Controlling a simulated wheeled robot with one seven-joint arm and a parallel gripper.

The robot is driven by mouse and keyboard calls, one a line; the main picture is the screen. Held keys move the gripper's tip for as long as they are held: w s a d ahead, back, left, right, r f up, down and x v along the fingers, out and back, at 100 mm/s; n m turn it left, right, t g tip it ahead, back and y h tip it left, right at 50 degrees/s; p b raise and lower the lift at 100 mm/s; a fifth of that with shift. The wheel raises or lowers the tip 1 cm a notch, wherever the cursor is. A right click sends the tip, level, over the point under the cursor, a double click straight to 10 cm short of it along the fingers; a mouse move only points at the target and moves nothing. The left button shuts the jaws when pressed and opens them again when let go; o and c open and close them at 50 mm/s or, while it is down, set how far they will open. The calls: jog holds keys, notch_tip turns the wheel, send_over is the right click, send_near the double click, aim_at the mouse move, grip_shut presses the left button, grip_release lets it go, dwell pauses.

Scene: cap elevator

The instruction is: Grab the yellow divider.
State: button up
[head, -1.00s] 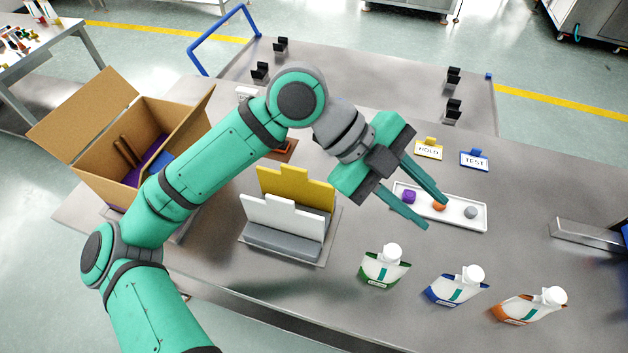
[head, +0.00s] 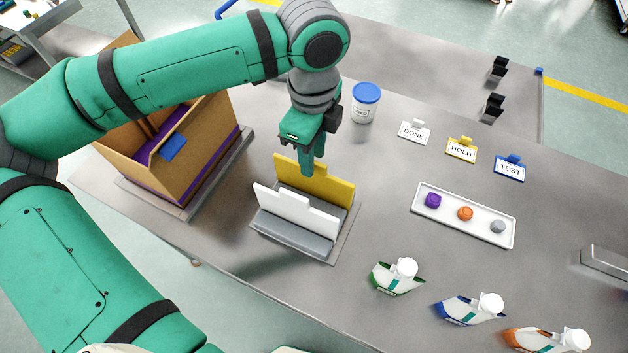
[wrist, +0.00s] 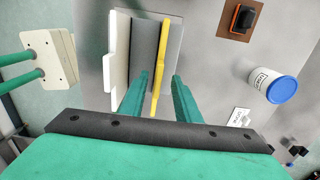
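The yellow divider (head: 330,190) stands upright in a grey holder (head: 290,238), behind a white divider (head: 285,212). My gripper (head: 309,170) points down at the top edge of the yellow divider. In the wrist view, the yellow divider (wrist: 161,75) runs between the two fingers of my open gripper (wrist: 160,75), with a visible gap on each side. The white divider (wrist: 117,62) lies to the left, outside the fingers. How far down the fingertips reach along the yellow divider is hard to tell.
An open cardboard box (head: 205,150) stands left of the holder. A blue-lidded tub (head: 366,105) is behind it to the right. A white tray (head: 465,236) with small pieces, label signs and several pouches lie to the right.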

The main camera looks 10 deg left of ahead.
aim_at(314, 178)
notch_tip(314, 178, down, 3)
jog(key=shift+s+d+f, duration=0.1)
jog(key=shift+f, duration=1.05)
jog(key=shift+s+d+f, duration=0.1)
jog(key=shift+f, duration=1.05)
jog(key=shift+a, duration=0.15)
grip_shut()
